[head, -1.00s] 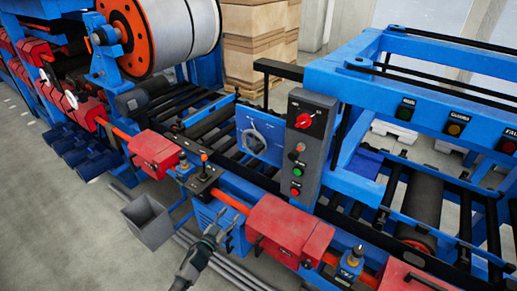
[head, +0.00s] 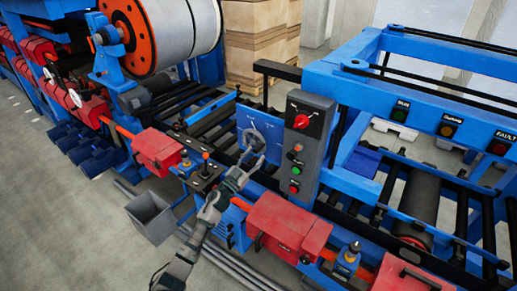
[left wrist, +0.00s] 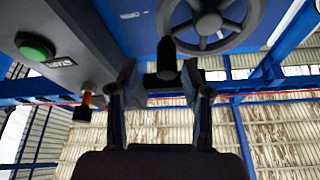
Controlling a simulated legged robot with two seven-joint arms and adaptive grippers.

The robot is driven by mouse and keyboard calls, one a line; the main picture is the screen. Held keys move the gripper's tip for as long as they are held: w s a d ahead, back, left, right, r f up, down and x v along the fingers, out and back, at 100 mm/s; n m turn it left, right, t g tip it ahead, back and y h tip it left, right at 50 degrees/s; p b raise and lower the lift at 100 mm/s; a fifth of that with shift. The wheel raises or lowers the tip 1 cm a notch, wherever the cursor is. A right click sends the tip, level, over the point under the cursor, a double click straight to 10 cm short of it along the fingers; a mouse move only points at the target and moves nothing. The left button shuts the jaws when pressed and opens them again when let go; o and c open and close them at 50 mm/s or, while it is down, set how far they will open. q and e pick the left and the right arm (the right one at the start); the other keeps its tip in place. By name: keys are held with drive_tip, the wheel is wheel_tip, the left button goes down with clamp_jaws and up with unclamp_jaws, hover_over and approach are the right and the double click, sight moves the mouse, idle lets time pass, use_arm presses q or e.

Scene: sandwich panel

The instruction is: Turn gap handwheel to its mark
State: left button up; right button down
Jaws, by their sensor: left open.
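The grey gap handwheel (head: 252,135) is mounted on a blue plate (head: 273,128) left of the grey control box. In the left wrist view the spoked handwheel (left wrist: 211,20) shows at the top, partly cut off. Its dark handle knob (left wrist: 166,58) stands out between my fingers. My left gripper (head: 250,159) is in front of the wheel's lower part. In the left wrist view my left gripper (left wrist: 160,88) is open, one finger on each side of the knob, with no clear contact. Small pale marks on the plate are too small to read. My right gripper is out of view.
The control box (head: 308,140) with a red knob and coloured buttons stands close right of the wheel. A joystick pedestal (head: 204,172) is left of my forearm. Red covers (head: 286,224) line the front rail. A grey bin (head: 151,216) stands on the floor.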

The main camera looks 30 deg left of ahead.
sight(259, 150)
use_arm(q)
drive_tip(key=x, duration=0.2)
drive_tip(key=shift+w+d+r, duration=0.15)
drive_tip(key=shift+w, duration=0.45)
drive_tip(key=shift+w+a, duration=0.15)
drive_tip(key=shift+a, duration=0.8)
drive_tip(key=shift+d, duration=0.35)
drive_tip(key=c, duration=0.8)
drive_tip(key=shift+d, duration=0.2)
clamp_jaws()
drive_tip(key=shift+d, duration=0.1)
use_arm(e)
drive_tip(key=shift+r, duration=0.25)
use_arm(q)
drive_tip(key=shift+a, duration=0.25)
